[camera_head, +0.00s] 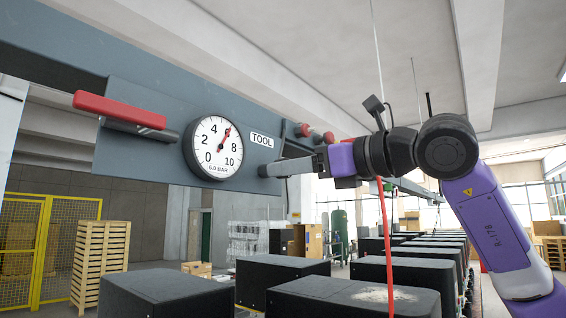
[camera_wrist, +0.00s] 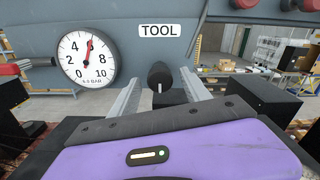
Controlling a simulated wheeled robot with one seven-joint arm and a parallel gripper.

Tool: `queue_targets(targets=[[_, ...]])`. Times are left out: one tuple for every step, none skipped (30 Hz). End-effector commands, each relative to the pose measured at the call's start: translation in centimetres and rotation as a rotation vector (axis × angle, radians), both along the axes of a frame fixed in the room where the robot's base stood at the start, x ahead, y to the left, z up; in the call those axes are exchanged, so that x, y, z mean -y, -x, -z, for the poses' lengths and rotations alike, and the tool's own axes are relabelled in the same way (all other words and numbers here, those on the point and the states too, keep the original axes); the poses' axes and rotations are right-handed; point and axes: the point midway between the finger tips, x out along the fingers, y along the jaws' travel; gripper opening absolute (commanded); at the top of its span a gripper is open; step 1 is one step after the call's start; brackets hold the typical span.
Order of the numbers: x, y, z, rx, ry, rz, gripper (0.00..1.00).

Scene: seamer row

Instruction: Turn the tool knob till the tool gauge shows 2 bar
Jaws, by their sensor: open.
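The tool gauge (camera_head: 212,148) is a round white dial on the blue-grey panel. Its red needle points up and slightly right, near 6, and the small text reads 6.0 BAR. It also shows in the wrist view (camera_wrist: 87,58). The TOOL label (camera_wrist: 160,30) is right of it. Contact cannot be told.
A red-gripped handle (camera_head: 118,110) sticks out left of the gauge. More red knobs (camera_head: 318,135) are on the panel to the right. Black boxes (camera_head: 165,294) stand in rows below. A pallet stack (camera_head: 101,262) and yellow fence (camera_head: 68,250) are at the left.

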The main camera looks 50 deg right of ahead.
Motion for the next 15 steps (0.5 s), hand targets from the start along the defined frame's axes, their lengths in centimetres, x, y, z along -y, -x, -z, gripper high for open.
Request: queue_targets(targets=[[0.0, -0.7, -0.2, -0.001, -0.002, -0.001, 0.55], [0.0, -1.0, -0.2, -0.001, -0.002, -0.002, 0.55], [0.0, -1.3, -0.2, -0.001, -0.002, -0.001, 0.55], [0.0, -1.6, -0.2, -0.001, -0.001, 0.000, 0.55], [0.0, -1.7, -0.1, -0.001, -0.001, 0.001, 0.55], [0.0, -1.9, -0.1, -0.001, 0.000, 0.001, 0.55], [0.0, -2.0, -0.1, -0.001, 0.000, 0.000, 0.55], [0.0, -2.1, 0.0, -0.001, 0.000, 0.000, 0.55], [-0.1, -2.2, 0.0, 0.000, 0.000, 0.000, 0.55], [-0.1, -2.2, 0.0, 0.000, 0.000, 0.000, 0.55], [-0.1, -2.2, 0.0, 0.000, 0.000, 0.000, 0.55], [0.0, -2.2, 0.0, 0.000, 0.000, 0.001, 0.55], [0.0, -2.2, 0.0, 0.000, 0.000, 0.001, 0.55], [0.0, -2.2, 0.0, 0.000, 0.000, 0.001, 0.55], [0.0, -2.1, 0.0, 0.000, 0.000, 0.001, 0.55]])
